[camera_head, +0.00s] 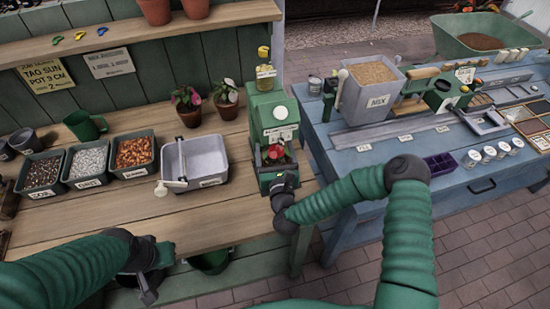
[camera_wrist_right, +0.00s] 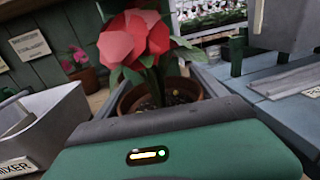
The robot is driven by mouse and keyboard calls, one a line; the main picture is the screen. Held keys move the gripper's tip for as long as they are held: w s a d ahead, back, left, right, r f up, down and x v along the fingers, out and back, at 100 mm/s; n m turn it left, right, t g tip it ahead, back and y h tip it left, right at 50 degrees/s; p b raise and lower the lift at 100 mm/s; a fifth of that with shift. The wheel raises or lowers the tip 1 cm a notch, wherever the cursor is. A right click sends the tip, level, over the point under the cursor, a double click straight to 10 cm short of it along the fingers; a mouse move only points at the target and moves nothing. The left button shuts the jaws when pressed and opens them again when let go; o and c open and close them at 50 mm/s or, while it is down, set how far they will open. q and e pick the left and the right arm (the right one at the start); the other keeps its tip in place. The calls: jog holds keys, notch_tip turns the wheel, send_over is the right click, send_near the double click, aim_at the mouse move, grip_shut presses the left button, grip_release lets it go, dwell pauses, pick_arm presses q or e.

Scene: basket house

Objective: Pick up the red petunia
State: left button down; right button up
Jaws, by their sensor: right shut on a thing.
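The red petunia (camera_head: 275,152) stands in front of the green machine at the right end of the wooden bench. In the right wrist view its red blooms (camera_wrist_right: 135,38) and green leaves rise upright from a brown pot (camera_wrist_right: 196,88) with dark soil. My right gripper (camera_head: 281,180) is at the pot, shut on the potted petunia. Its fingertips and their contact are hidden in both views. My left gripper (camera_head: 152,274) hangs at the bench's front edge, away from the petunia; its jaws are not clear.
A green machine (camera_head: 268,110) stands directly behind the petunia. A grey mixer tub (camera_head: 207,160) and several labelled trays (camera_head: 88,160) are to its left. Two small potted flowers (camera_head: 187,117) (camera_head: 227,111) stand farther back. A blue table (camera_head: 345,170) adjoins on the right.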

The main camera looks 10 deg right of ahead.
notch_tip(320, 180, up, 4)
jog(key=p, duration=0.2)
jog(key=shift+f+p, duration=0.25)
jog(key=shift+p, duration=0.1)
jog(key=s+a, duration=0.1)
jog(key=s, duration=0.6)
jog(key=s+a+r, duration=0.1)
jog(key=s+a, duration=0.1)
jog(key=s, duration=0.6)
jog(key=shift+s+a+r, duration=0.25)
jog(key=shift+s+r, duration=0.05)
